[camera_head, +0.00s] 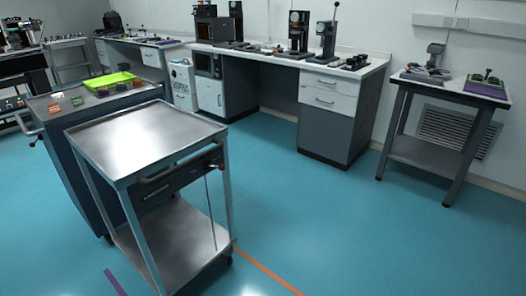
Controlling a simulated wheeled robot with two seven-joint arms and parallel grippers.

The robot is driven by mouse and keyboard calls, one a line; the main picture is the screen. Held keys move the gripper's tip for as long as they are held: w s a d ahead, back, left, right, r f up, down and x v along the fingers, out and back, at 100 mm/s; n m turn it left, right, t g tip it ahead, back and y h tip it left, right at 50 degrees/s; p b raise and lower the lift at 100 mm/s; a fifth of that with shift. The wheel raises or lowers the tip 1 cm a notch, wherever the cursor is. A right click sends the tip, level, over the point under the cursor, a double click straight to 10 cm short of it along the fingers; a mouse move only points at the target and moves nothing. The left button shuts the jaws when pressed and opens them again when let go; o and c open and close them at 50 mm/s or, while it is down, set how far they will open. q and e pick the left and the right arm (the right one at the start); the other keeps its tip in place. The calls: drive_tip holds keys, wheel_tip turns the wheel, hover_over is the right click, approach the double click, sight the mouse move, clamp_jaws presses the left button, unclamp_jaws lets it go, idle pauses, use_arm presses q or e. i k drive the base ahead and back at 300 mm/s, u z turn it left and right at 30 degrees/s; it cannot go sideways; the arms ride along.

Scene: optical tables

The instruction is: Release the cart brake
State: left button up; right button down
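A metal two-shelf cart (147,137) stands at the front left. Neither of my grippers is in view.
A bright green tray (108,80) sits on the dark cart. Workbenches (345,85) with instruments line the back wall, and a small table (432,155) stands at the right. Blue floor (330,220) is clear right of the metal cart, with an orange stripe (268,272).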

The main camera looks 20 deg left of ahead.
sight(221, 167)
drive_tip(key=u, duration=0.3)
drive_tip(key=i, duration=0.9)
drive_tip(key=u, duration=1.15)
drive_tip(key=i, duration=0.45)
drive_tip(key=u, duration=0.4)
